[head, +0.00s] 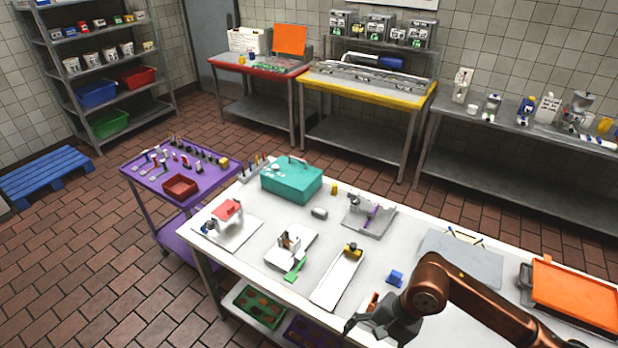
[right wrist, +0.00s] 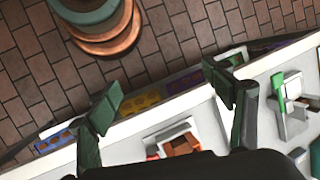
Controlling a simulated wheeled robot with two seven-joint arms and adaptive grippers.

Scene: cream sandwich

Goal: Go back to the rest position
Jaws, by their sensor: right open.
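My right arm comes in from the right in the head view, and its dark gripper (head: 366,328) is over the front edge of the white table (head: 300,218). In the right wrist view the two green-black fingers of my right gripper (right wrist: 166,94) are spread wide apart with nothing between them. Beyond the fingers I see the table edge and the tiled floor. My left arm and left gripper are not in view.
A small white holder with a red-brown piece (right wrist: 182,144) lies near my right gripper. A blue block (head: 396,278), a long white board (head: 338,280), a teal box (head: 291,180) and an orange tray (head: 575,292) are on the table. A purple cart (head: 150,187) stands left.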

